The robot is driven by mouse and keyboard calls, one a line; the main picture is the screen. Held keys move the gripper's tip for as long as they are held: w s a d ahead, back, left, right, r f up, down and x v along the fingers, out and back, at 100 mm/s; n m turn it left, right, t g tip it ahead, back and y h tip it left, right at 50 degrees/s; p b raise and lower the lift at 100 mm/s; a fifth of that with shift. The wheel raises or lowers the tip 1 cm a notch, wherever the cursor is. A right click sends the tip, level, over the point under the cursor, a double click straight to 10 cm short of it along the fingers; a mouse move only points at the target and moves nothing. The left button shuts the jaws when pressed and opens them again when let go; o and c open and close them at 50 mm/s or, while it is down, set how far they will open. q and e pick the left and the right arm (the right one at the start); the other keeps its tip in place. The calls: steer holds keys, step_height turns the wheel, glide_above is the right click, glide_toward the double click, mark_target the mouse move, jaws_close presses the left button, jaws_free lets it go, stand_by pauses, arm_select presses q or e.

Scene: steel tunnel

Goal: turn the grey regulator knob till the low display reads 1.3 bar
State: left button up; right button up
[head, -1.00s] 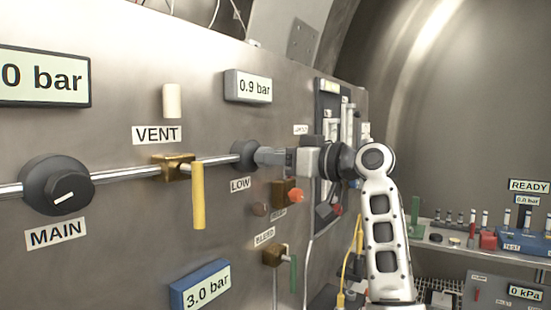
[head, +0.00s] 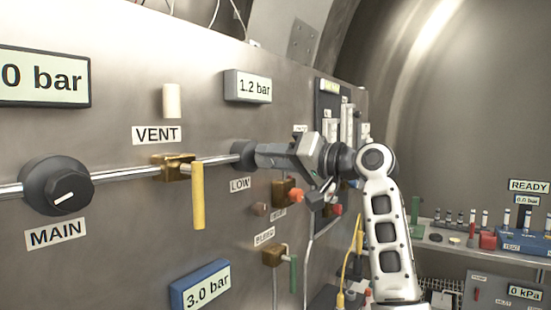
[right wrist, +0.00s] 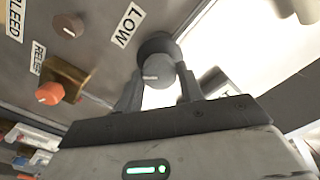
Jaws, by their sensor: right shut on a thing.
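The grey regulator knob (right wrist: 157,70) sits on a dark round base (head: 243,154) on the steel panel, above the LOW label (head: 240,184). My right gripper (head: 258,155) reaches it from the right and is shut on the knob. In the right wrist view the two fingers (right wrist: 160,88) stand on either side of the knob. The low display (head: 248,87) above it reads 1.2 bar. In the head view the fingers hide most of the knob. My left gripper is not in view.
Left along the pipe are the yellow-handled VENT valve (head: 197,194) and the black MAIN knob (head: 57,185). An orange knob on a brass block (head: 287,193) lies just below my right gripper. A blue-framed display (head: 201,286) reads 3.0 bar. A shelf with tubes (head: 470,240) stands at right.

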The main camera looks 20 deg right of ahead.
stand_by(0.5)
steer(key=o, duration=1)
steer(key=shift+s+d, duration=0.3)
steer(key=shift+s, duration=0.05)
arm_select(q)
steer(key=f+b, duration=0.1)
steer(key=b, duration=0.1)
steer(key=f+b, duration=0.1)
steer(key=b, duration=0.1)
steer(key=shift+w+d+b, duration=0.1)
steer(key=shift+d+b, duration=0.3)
arm_select(e)
steer(key=v, duration=1.5)
